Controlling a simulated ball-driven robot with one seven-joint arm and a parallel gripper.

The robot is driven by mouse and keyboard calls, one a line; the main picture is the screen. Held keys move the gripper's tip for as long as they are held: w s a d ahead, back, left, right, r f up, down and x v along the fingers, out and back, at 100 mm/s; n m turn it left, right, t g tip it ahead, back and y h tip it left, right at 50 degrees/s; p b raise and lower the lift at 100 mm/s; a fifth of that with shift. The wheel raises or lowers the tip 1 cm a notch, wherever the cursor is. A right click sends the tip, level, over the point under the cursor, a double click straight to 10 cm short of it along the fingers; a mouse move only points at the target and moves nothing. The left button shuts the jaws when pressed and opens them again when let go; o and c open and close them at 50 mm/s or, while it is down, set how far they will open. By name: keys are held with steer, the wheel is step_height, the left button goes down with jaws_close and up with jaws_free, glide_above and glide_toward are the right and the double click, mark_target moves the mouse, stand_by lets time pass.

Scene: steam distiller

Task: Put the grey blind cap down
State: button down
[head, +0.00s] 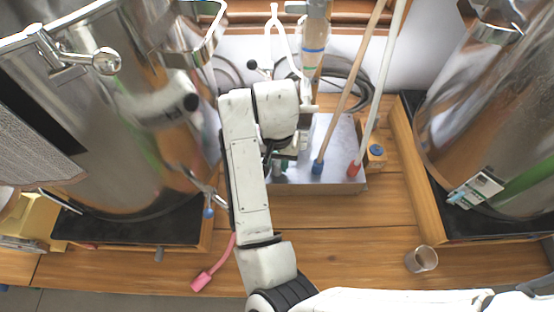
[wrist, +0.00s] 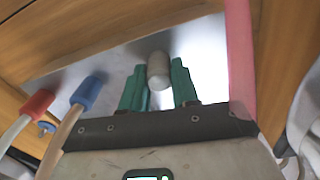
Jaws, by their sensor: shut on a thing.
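The grey blind cap (wrist: 158,70) is a short, rounded grey cylinder in the wrist view. My gripper (wrist: 159,80) has green fingers, one on each side of the cap, and is shut on it. Behind the cap lies the bright, flat metal top of a box (wrist: 105,62). I cannot tell whether the cap touches that top. In the head view my gripper (head: 283,160) is over the left part of the metal box (head: 330,183). My arm hides most of it, and the cap cannot be made out there.
A blue-ended hose (head: 319,166) and a red-ended hose (head: 355,168) stand at the box's right side. Large steel vessels (head: 130,130) (head: 480,110) flank it. A pink-ended hose (head: 203,280) and a small cup (head: 421,259) are at the table front. Bare wood (head: 340,235) lies between.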

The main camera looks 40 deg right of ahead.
mark_target(277, 161)
steer(key=shift+f, duration=0.15)
steer(key=c, duration=0.8)
jaws_free()
steer(key=shift+c, duration=0.2)
steer(key=shift+r+p, duration=0.65)
steer(key=shift+r, duration=3.3)
